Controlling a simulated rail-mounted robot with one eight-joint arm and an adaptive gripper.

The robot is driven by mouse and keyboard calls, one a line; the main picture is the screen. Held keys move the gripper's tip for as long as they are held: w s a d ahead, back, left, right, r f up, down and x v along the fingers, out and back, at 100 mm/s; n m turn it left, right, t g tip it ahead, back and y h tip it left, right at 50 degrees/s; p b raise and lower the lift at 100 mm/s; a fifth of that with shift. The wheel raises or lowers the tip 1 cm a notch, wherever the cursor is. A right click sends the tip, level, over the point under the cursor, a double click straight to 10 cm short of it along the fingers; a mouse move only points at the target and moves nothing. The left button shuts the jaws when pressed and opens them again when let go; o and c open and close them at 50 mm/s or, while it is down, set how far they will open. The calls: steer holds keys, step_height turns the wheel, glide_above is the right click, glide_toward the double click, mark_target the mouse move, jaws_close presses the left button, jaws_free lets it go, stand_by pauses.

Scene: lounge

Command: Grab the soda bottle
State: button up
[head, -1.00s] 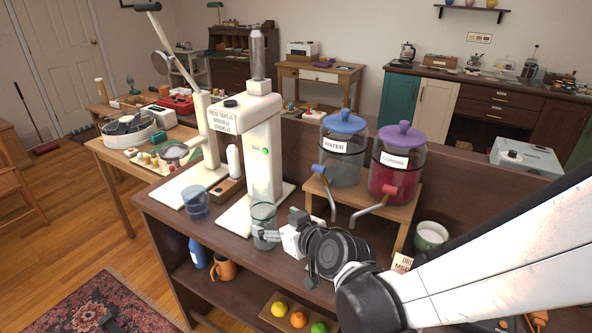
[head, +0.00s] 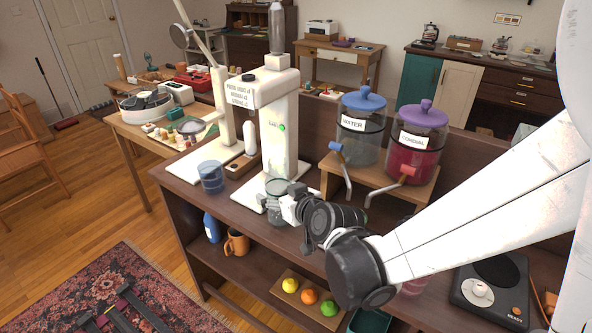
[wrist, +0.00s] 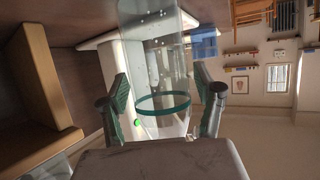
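The soda bottle (head: 276,190) looks like a clear glass vessel. It stands upright at the front of the white machine (head: 278,130), partly hidden by my gripper. In the wrist view the clear bottle (wrist: 163,80), with bubbles and a teal ring, fills the space between my two fingers. My gripper (head: 274,207) reaches it from the right at mid height. In the wrist view my gripper (wrist: 163,103) has its fingers spread, one on each side of the bottle. Narrow gaps seem to show beside the ring; contact is hard to judge.
A blue cup (head: 211,177) stands left of the machine. Water (head: 361,127) and cordial (head: 416,142) dispensers stand on a wooden stand (head: 330,172) at the right. A hot plate (head: 490,285) is at the lower right. Fruit lies on the shelf below.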

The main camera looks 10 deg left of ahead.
steer(key=c, duration=1.4)
steer(key=shift+o, duration=0.2)
steer(key=shift+r, duration=0.25)
